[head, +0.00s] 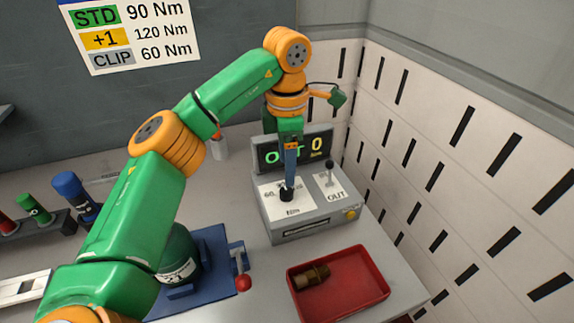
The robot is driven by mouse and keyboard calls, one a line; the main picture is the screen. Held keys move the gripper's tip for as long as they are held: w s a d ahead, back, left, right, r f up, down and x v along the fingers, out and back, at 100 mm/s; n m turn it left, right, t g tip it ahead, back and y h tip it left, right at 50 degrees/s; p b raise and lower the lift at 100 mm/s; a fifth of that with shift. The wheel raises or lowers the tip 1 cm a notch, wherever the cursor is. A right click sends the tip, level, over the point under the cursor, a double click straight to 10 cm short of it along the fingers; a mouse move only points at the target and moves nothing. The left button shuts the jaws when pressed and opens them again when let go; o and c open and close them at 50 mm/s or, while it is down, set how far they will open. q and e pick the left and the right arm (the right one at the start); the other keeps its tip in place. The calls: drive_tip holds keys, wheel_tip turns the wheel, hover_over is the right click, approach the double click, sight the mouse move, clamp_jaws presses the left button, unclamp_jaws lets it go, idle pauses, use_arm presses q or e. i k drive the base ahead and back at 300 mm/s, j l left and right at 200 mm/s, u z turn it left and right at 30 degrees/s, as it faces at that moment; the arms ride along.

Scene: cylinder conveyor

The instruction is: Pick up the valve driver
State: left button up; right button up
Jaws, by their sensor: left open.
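I cannot tell for sure which thing is the valve driver. My left gripper (289,183) is open and points down at the black knob (286,195) on top of a grey control box (305,227). I cannot tell whether the fingers touch the knob. A dark blue piece (71,188) with a black lower part stands at the left. Green (34,208) and red (6,224) pieces stand beside it in a dark rack (40,232). My right gripper is not in view.
The box has a display (272,153) and a small lever (329,172). A red tray (370,268) holds a brass fitting (311,277). A green cylinder (180,250) sits in a blue fixture (213,262), partly behind my arm. A slotted wall (470,170) bounds the right.

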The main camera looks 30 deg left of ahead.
sight(66, 184)
drive_tip(key=k+l, duration=0.5)
drive_tip(key=k, duration=0.15)
drive_tip(key=k+l, duration=0.5)
drive_tip(key=k, duration=0.2)
